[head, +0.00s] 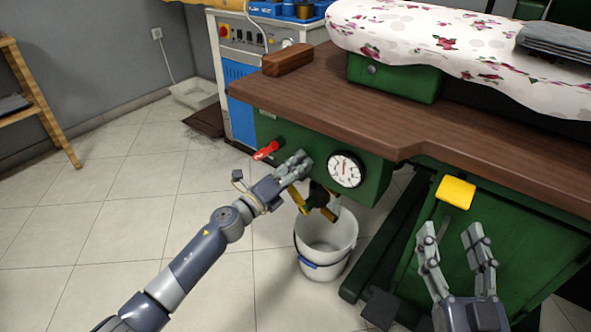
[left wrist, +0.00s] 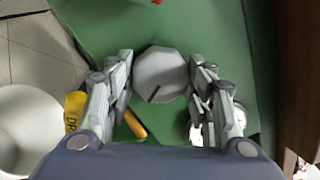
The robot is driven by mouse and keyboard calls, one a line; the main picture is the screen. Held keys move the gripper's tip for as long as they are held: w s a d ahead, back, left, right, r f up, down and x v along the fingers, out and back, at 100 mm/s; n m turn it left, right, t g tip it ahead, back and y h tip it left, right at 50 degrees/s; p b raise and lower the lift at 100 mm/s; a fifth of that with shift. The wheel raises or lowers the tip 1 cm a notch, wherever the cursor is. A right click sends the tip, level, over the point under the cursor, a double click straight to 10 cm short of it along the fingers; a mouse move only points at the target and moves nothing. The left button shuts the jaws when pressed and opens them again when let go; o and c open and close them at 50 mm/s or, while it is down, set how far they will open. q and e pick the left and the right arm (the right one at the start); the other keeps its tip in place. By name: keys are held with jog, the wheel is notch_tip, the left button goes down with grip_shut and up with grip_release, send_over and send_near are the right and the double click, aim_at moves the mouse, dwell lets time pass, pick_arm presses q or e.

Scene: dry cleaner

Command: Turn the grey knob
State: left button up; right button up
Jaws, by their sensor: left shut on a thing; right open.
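The grey knob (left wrist: 162,72) sits on the green panel in the left wrist view, an octagonal face with a dark mark at its lower edge. My left gripper (left wrist: 161,85) has its fingers on both sides of the knob and is shut on it. In the head view my left gripper (head: 300,165) is at the green panel (head: 375,178), between the red handle and the dial, and it hides the knob. My right gripper (head: 455,245) is open and empty in front of the green cabinet, below the yellow block.
A red handle (head: 266,150) is left of my left gripper, and a white dial (head: 345,170) is right of it. A white bucket (head: 325,240) stands on the floor below. A brown worktop (head: 400,115) overhangs the panel. A yellow block (head: 456,192) is near my right gripper.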

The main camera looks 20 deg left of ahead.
pick_arm(q)
jog(key=m, duration=0.6)
jog(key=shift+r+m+g, duration=0.1)
jog(key=shift+m+g, duration=0.3)
jog(key=m, duration=0.3)
jog(key=shift+m, duration=1.2)
pick_arm(e)
jog(key=shift+f, duration=0.15)
pick_arm(q)
jog(key=o, duration=1.1)
jog(key=shift+c, duration=0.2)
